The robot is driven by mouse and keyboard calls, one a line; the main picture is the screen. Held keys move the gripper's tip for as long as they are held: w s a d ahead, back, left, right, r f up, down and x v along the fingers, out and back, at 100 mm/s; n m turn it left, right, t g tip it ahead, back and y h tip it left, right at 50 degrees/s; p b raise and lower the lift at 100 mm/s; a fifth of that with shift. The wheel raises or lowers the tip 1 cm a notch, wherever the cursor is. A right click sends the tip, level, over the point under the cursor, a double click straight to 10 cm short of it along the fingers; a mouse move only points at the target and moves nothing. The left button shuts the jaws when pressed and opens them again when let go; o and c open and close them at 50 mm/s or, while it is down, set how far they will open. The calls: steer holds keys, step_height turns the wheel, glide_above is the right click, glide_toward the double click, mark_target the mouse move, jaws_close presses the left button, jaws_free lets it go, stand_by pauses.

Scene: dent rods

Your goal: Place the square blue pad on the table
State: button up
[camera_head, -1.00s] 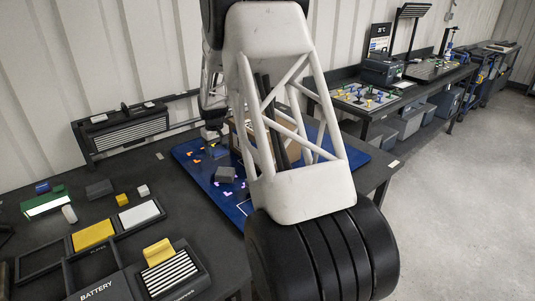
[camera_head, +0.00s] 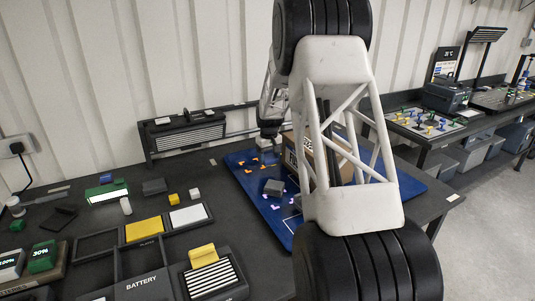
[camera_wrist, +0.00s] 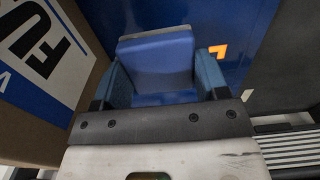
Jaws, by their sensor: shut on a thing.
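In the wrist view, a square blue pad (camera_wrist: 156,58) with a grey far edge sits between the two blue-grey fingers of my gripper (camera_wrist: 162,76). The fingers are shut on its left and right sides. In the head view, my gripper (camera_head: 267,143) is low over the back left part of a blue mat (camera_head: 248,172) on the dark table (camera_head: 185,180). The pad is too small there to make out clearly. The wrist view does not show clearly whether the pad touches the surface below.
A cardboard box (camera_head: 327,160) stands on the mat just right of my gripper; it fills the left of the wrist view (camera_wrist: 40,100). A grey block (camera_head: 274,187) lies on the mat in front. A slatted grey unit (camera_head: 185,135) stands behind. Trays with yellow and white pads (camera_head: 143,230) are front left.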

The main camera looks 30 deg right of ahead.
steer(key=w+d, duration=0.1)
steer(key=w, duration=0.2)
steer(key=w+d, duration=0.1)
steer(key=w, duration=0.3)
steer(key=w+d+f, duration=0.1)
steer(key=w, duration=0.3)
steer(key=shift+d, duration=0.35)
steer(key=shift+f, duration=1.8)
steer(key=shift+f, duration=0.15)
steer(key=o, duration=0.9)
step_height(320, 180, up, 12)
steer(key=shift+r, duration=0.15)
